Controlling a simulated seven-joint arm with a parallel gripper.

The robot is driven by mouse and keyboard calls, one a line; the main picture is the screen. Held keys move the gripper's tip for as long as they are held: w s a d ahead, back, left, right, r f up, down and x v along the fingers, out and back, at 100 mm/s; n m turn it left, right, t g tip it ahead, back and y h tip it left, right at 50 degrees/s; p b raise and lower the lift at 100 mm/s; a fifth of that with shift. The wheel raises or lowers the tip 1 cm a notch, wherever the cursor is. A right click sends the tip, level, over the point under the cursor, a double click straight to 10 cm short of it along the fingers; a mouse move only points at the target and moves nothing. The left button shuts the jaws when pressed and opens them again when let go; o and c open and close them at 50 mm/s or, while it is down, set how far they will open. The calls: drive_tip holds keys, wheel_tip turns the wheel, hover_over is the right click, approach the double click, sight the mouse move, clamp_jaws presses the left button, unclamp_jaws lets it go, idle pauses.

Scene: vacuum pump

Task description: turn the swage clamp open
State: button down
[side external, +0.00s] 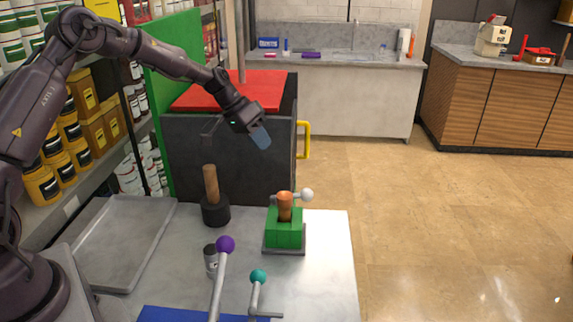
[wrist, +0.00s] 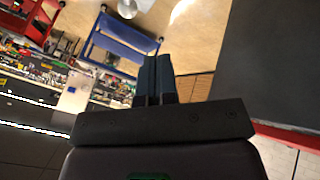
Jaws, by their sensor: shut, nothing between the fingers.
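A green clamp block (side external: 284,232), which looks like the swage clamp, stands on a grey base plate on the table. A copper-coloured piece (side external: 285,205) sticks up from its top. A lever with a white ball knob (side external: 307,195) points to the right at its top. My gripper (side external: 262,138) is in the air above and a little left of the clamp in the side view, apart from it. Its blue-grey fingers are together and empty in the wrist view (wrist: 155,72). The clamp cannot be made out in the wrist view.
A mallet (side external: 215,208) stands left of the clamp. A purple-knobbed lever (side external: 225,245) and a teal-knobbed lever (side external: 258,277) rise in front. A grey tray (side external: 82,262) lies at the left. A dark red-topped cabinet (side external: 228,160) with a yellow handle stands behind.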

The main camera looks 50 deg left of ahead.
sight(294, 196)
drive_tip(key=w+d+f, duration=0.4)
drive_tip(key=d+f, duration=0.4)
drive_tip(key=f, duration=0.1)
idle(0.3)
drive_tip(key=shift+s+d+m+g, duration=0.15)
drive_tip(key=shift+d+m, duration=0.1)
drive_tip(key=shift+d, duration=0.25)
drive_tip(key=shift+s+d+m+g, duration=0.15)
drive_tip(key=shift+d+m, duration=0.1)
drive_tip(key=shift+d, duration=0.2)
drive_tip(key=shift+w, duration=0.1)
